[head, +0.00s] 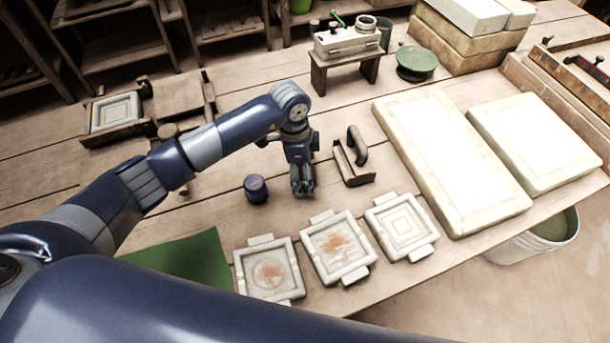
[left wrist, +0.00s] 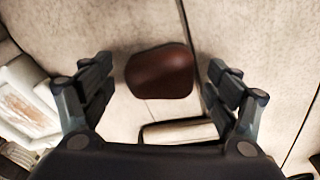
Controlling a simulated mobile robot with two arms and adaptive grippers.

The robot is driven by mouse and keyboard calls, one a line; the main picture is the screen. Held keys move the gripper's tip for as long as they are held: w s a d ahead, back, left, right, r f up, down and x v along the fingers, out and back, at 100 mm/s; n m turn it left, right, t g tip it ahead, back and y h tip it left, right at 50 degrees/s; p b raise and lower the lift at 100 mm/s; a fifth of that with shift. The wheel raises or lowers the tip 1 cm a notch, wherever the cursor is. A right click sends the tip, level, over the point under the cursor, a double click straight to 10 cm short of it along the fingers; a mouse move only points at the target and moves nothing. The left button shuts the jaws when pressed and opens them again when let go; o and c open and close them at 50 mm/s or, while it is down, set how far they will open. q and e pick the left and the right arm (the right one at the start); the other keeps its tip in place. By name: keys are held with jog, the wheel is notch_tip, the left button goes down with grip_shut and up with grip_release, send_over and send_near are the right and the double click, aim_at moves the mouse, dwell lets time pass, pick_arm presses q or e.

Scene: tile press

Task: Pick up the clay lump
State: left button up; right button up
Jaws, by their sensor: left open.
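A dark reddish-brown lump, which I take as the clay lump (left wrist: 160,72), lies on the pale tabletop in the left wrist view. It sits between the lines of my left gripper's two fingers (left wrist: 160,88), with a gap on each side. My left gripper (head: 302,190) is open and points down over the table in the head view. In that view I cannot make out the lump; the gripper seems to hide it. My right gripper is in neither view.
A tool with an arched dark handle (head: 357,145) stands just right of the gripper. A small dark jar-like thing (head: 256,190) stands to its left. Square moulds (head: 338,246) line the front edge. Large white slabs (head: 450,160) lie at right. A small bench (head: 345,62) stands behind.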

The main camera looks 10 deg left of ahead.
pick_arm(q)
jog(key=c, duration=1.3)
jog(key=shift+r, duration=0.1)
